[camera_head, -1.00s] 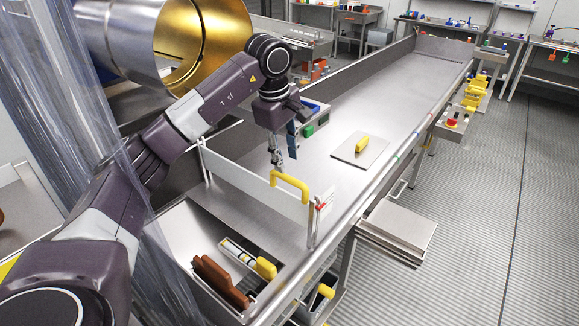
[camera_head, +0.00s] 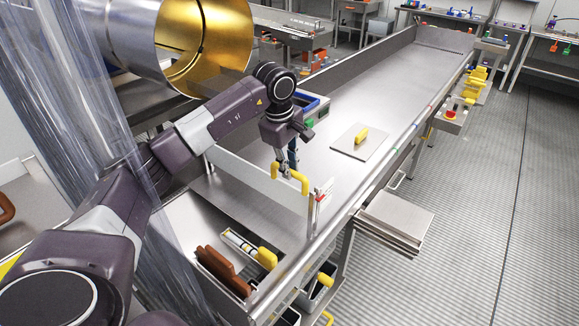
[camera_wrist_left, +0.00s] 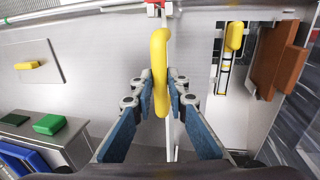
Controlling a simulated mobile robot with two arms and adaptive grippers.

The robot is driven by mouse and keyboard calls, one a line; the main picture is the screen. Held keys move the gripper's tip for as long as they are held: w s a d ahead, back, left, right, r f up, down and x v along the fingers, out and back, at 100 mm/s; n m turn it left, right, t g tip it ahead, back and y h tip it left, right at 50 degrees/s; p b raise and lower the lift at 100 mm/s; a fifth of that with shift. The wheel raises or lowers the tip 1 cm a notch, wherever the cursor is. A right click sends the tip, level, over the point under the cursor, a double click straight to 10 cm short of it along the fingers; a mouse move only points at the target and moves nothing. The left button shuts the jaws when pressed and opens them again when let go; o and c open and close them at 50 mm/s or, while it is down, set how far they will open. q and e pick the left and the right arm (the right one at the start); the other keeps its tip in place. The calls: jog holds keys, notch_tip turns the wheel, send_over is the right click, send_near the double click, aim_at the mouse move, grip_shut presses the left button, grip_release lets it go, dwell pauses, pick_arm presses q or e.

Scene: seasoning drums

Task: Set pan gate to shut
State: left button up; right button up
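The pan gate (camera_head: 245,177) is a pale upright plate across the near part of the long metal pan (camera_head: 350,95). A yellow bar handle (camera_head: 303,184) arches over its top edge, and this handle is large in the left wrist view (camera_wrist_left: 160,60). My left gripper (camera_head: 284,168) is at the handle. In the left wrist view its blue-padded fingers (camera_wrist_left: 161,90) lie on either side of the handle, close to it. I cannot tell whether they press on it. My right gripper is not in view.
A plate with a yellow grip (camera_head: 361,134) lies farther along the pan. A bin with brown and yellow-handled tools (camera_head: 222,266) is on the near side of the gate. A blue and green box (camera_head: 312,108) stands behind my gripper. A big drum (camera_head: 190,45) is at upper left.

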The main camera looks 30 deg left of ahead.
aim_at(290, 186)
pick_arm(q)
grip_shut()
jog(key=shift+f+b, duration=0.3)
jog(key=shift+f, duration=0.05)
notch_tip(290, 186, down, 6)
jog(key=b, duration=0.4)
jog(key=shift+s+d+r, duration=0.1)
jog(key=shift+s, duration=0.05)
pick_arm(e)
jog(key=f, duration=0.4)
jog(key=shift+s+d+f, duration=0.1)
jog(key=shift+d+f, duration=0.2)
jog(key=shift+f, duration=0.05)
pick_arm(q)
jog(key=o, duration=0.8)
grip_release()
jog(key=shift+c, duration=0.2)
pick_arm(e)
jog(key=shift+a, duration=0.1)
